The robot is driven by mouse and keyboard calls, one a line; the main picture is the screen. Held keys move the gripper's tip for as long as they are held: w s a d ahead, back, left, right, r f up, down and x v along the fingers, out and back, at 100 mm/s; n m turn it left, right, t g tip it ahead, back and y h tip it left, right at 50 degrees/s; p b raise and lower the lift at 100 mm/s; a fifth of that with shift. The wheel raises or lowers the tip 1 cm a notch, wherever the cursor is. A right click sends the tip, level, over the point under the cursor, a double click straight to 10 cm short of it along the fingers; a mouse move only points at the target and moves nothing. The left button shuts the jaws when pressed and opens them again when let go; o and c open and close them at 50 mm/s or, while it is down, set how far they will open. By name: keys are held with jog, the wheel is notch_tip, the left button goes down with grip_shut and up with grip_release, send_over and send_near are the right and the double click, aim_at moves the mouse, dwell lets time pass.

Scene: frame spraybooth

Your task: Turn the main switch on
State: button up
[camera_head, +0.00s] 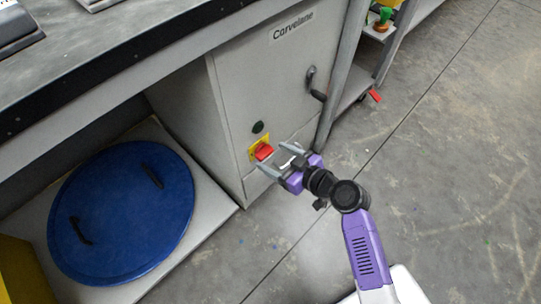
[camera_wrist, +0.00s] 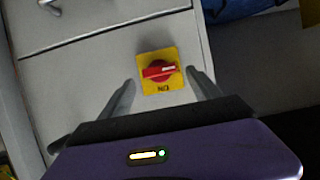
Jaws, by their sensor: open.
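The main switch (camera_head: 264,152) is a red rotary knob on a yellow square plate, low on the front of a grey cabinet (camera_head: 262,80). In the wrist view the switch (camera_wrist: 160,71) sits between and beyond my fingertips, its red handle lying nearly level across the picture. Letters on the yellow plate below the knob appear upside down and seem to read "ON". My gripper (camera_head: 276,157) is open, its fingers pointing at the cabinet front on either side of the knob. In the wrist view my gripper (camera_wrist: 161,82) holds nothing. I cannot tell whether a finger touches the knob.
A blue round lid (camera_head: 120,213) lies at the left under the grey worktop (camera_head: 110,50). A cart (camera_head: 362,75) stands at right. The floor is open.

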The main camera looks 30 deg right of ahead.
aim_at(264, 152)
jog(key=shift+x, duration=1.15)
jog(key=c, duration=1.4)
